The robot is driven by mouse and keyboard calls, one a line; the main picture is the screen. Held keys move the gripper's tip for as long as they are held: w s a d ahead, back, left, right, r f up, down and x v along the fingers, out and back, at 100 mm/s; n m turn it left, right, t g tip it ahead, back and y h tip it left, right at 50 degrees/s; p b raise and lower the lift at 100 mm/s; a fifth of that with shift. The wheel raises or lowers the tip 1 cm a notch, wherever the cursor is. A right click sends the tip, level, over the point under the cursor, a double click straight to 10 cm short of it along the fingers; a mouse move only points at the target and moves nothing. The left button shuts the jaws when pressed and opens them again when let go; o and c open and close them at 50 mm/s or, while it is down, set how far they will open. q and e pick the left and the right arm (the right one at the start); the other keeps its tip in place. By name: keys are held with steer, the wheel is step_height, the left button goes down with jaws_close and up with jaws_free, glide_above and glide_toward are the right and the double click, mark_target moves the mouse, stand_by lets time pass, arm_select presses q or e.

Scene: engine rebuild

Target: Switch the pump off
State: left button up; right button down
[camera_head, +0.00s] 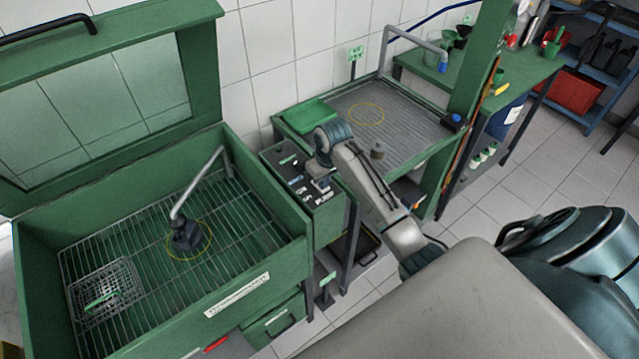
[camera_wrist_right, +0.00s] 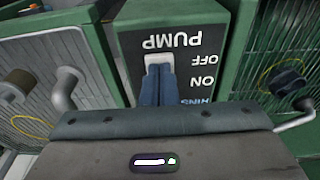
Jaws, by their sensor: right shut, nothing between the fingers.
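The control box (camera_head: 328,222) stands between the two wash units, with a dark labelled panel on top. In the right wrist view its panel (camera_wrist_right: 183,27) shows upside down, with the words PUMP, OFF and ON. A pale switch plate (camera_wrist_right: 152,59) sits beside the word OFF. My right gripper (camera_wrist_right: 157,72) is shut and empty, its fingertips over or against this plate. The fingers cover much of the switch, so its position cannot be told. In the head view the right gripper (camera_head: 318,188) is low over the panel. My left gripper is not in view.
The open green parts washer (camera_head: 262,285) is at left, with a grate, a bent spout (camera_head: 190,187) and a wire basket (camera_head: 104,290). A grey drain tray (camera_head: 400,125) with a green-framed post lies right of the box. A workbench (camera_head: 535,72) stands at the back right.

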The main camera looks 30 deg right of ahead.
steer(key=shift+r, duration=0.1)
steer(key=shift+r+p, duration=0.75)
steer(key=shift+r, duration=2.7)
steer(key=shift+f, duration=0.1)
